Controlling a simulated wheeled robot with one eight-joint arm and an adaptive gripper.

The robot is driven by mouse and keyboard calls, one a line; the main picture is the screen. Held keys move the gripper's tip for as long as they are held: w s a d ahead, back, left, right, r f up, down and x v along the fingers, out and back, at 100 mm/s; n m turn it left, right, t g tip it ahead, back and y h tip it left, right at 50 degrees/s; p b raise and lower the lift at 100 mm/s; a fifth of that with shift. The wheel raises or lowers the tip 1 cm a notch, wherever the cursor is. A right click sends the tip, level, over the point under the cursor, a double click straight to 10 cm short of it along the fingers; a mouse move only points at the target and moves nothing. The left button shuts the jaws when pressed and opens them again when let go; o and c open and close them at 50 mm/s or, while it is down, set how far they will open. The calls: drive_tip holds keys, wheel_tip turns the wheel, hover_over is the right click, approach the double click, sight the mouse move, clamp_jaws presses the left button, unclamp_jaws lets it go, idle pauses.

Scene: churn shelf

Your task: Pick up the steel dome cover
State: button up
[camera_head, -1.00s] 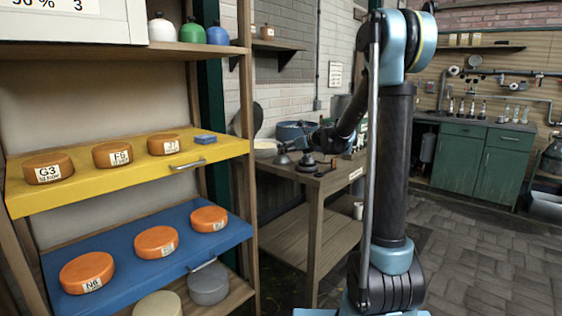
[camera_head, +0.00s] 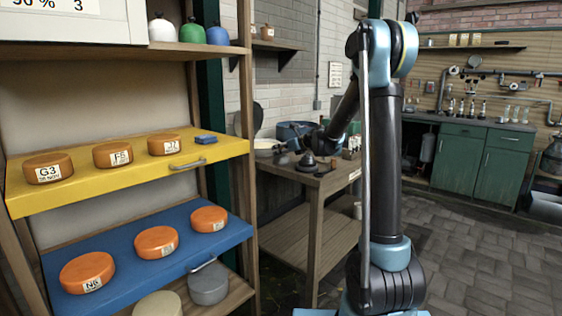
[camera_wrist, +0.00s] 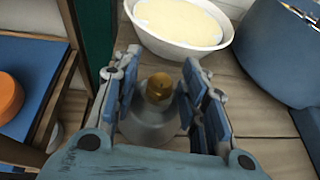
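The steel dome cover (camera_wrist: 150,128) is a grey dome with a brass-coloured knob on top, seen from above in the wrist view. My gripper (camera_wrist: 160,62) is open, with one finger on each side of the knob. Gaps show between the knob and both finger pads. The lower part of the dome is partly hidden by my gripper. In the head view my gripper (camera_head: 297,146) is over the wooden table (camera_head: 318,183), small and dark, and the dome cannot be made out clearly there.
A white bowl of pale yellow stuff (camera_wrist: 215,42) and a blue pot (camera_wrist: 285,60) stand close beyond my gripper. A dark stepped object (camera_head: 308,163) stands near the table's front edge. The shelf with yellow (camera_head: 120,185) and blue (camera_head: 120,250) boards is at left.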

drive_tip(key=shift+s, duration=0.1)
clamp_jaws()
wheel_tip(320, 180, up, 10)
drive_tip(key=shift+f, duration=0.1)
idle(0.5)
